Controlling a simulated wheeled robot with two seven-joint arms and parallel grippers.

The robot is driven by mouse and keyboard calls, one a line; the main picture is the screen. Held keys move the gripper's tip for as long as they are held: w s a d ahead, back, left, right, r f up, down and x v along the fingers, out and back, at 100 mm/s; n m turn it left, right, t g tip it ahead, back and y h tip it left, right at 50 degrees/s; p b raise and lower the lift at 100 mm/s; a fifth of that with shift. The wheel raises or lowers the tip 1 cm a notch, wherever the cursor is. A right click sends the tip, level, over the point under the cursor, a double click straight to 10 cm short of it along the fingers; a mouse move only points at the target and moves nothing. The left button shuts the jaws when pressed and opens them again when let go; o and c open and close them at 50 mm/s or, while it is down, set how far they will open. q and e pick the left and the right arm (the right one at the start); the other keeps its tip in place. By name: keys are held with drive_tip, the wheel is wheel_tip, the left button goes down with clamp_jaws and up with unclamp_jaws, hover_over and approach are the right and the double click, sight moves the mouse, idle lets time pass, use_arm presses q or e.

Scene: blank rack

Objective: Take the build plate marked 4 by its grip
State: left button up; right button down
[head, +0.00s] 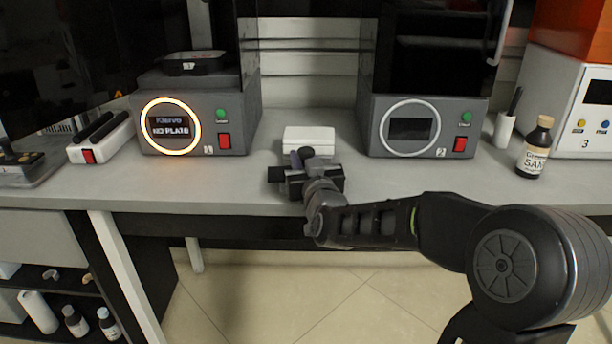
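I cannot make out a build plate marked 4 in the head view. My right gripper (305,165) is over the front part of the bench, its fingers pointing away towards a small white block (309,136). The wrist hides the space between the fingers, so I cannot tell if it is open or shut, or whether it touches the block. A dark flat tray (196,63) with a small label sits on top of the left machine (195,115); its mark is too small to read surely. My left gripper is not in view.
The left machine, marked 1, has a glowing ring and a "NO PLATE" screen. The machine marked 2 (420,125) has an unlit ring. A brown bottle (535,148) and white holder (504,130) stand right. A white power strip (100,138) lies left.

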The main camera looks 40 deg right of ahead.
idle(0.4)
wheel_tip(320, 180, up, 10)
drive_tip(key=p, duration=0.3)
